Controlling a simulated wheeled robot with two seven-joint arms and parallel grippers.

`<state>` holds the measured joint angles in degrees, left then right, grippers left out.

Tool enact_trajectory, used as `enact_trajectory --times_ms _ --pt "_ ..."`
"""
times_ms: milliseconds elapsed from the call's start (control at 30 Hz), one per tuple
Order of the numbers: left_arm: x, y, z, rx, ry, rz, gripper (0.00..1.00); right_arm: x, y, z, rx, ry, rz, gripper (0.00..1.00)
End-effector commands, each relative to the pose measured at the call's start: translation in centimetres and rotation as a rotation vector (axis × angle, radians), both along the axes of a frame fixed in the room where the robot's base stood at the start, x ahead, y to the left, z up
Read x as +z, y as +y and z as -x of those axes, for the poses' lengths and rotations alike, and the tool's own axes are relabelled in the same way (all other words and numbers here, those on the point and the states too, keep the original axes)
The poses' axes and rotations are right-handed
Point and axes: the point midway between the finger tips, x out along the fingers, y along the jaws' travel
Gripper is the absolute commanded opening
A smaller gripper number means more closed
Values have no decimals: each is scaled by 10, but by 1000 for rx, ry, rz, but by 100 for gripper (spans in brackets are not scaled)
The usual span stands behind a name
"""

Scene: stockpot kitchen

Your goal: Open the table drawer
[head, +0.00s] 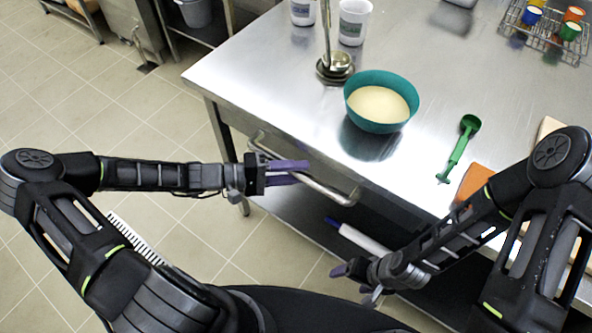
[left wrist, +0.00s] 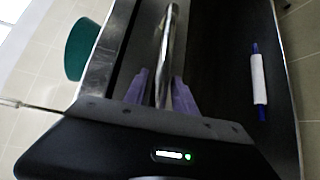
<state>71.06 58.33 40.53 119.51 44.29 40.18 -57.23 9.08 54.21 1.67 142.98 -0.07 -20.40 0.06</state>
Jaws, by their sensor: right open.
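The table drawer (head: 372,203) is in the near side of the steel table, below its top. It looks closed, though my arm and the handle cover part of its front. Its long metal bar handle (head: 328,192) runs along the front. My left gripper (head: 289,172) is at the handle, its purple fingers on either side of the bar. In the left wrist view the bar (left wrist: 168,45) passes between the fingers (left wrist: 162,90); whether they press on it is unclear. My right gripper (head: 357,281) is open and empty, low in front of the table, away from the handle.
A rolling pin (head: 360,237) lies on the lower shelf.

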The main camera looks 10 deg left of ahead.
Motion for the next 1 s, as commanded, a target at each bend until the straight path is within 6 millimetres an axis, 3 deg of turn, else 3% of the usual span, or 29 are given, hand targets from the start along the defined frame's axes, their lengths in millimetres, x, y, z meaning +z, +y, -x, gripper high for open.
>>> enact_trajectory --times_ms 367,1000 --pt "0 0 0 0 0 0 0 0 0 0 0 0 0 76" --pt "0 0 0 0 0 -1 0 0 0 0 0 0 0 76"
